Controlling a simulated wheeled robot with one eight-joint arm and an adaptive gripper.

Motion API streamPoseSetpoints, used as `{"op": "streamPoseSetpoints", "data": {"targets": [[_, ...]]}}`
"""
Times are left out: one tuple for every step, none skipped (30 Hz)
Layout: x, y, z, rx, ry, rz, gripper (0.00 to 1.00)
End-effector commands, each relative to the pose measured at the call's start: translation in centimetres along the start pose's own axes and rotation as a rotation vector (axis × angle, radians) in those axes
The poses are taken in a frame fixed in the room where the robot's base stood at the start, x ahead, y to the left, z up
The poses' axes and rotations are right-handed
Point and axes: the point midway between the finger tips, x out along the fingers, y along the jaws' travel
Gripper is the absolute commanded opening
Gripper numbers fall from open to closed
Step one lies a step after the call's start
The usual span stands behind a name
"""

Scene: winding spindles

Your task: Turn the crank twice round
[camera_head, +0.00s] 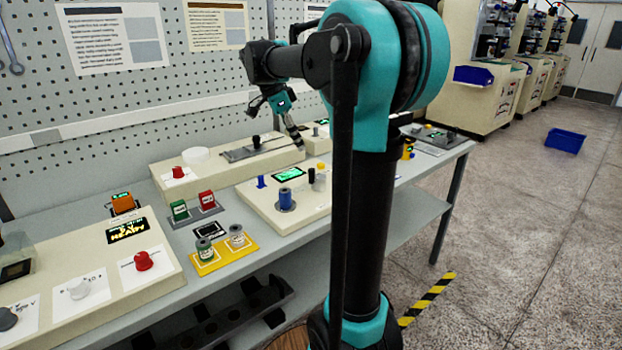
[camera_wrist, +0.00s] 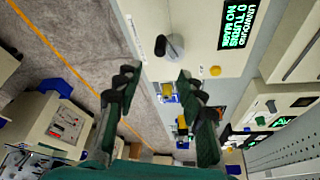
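The crank shows in the wrist view as a grey round part (camera_wrist: 176,47) with a black knob (camera_wrist: 160,45), on a cream block beside a display (camera_wrist: 238,24) reading "UNWOUND 0 TURNS NO MARK". In the head view the same small crank (camera_head: 319,182) appears to stand near the block's right end, partly close behind my arm. My gripper (camera_head: 297,138) is raised above the bench, behind and left of the crank in that view, not touching it. In the wrist view my gripper (camera_wrist: 157,78) has its two fingers wide apart with nothing between them.
A yellow button (camera_wrist: 215,70) sits near the crank. A blue spool (camera_head: 286,200) and blue peg (camera_head: 261,181) stand on the same block. A yellow tray (camera_head: 225,257) holds two small spools. Behind is a long cream block (camera_head: 222,175) with a grey plate. Pegboard backs the bench.

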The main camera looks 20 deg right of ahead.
Motion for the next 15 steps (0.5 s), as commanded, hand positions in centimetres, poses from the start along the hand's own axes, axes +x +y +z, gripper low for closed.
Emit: {"op": "streamPoseSetpoints", "data": {"targets": [[0.0,0.0,0.0,0.0,0.0,0.0,0.39],[0.0,0.0,0.0,0.0,0.0,0.0,0.39],[0.0,0.0,0.0,0.0,0.0,0.0,0.39],[0.0,0.0,0.0,0.0,0.0,0.0,0.39],[0.0,0.0,0.0,0.0,0.0,0.0,0.39],[0.0,0.0,0.0,0.0,0.0,0.0,0.39],[0.0,0.0,0.0,0.0,0.0,0.0,0.39],[0.0,0.0,0.0,0.0,0.0,0.0,0.39],[0.0,0.0,0.0,0.0,0.0,0.0,0.39],[0.0,0.0,0.0,0.0,0.0,0.0,0.39],[0.0,0.0,0.0,0.0,0.0,0.0,0.39],[0.0,0.0,0.0,-0.002,0.0,0.0,0.39],[-0.01,0.0,0.0,-0.007,0.0,0.0,0.39],[-0.03,0.0,0.0,-0.017,0.0,0.0,0.39],[-0.08,-0.01,0.0,-0.041,0.0,0.0,0.39]]}}
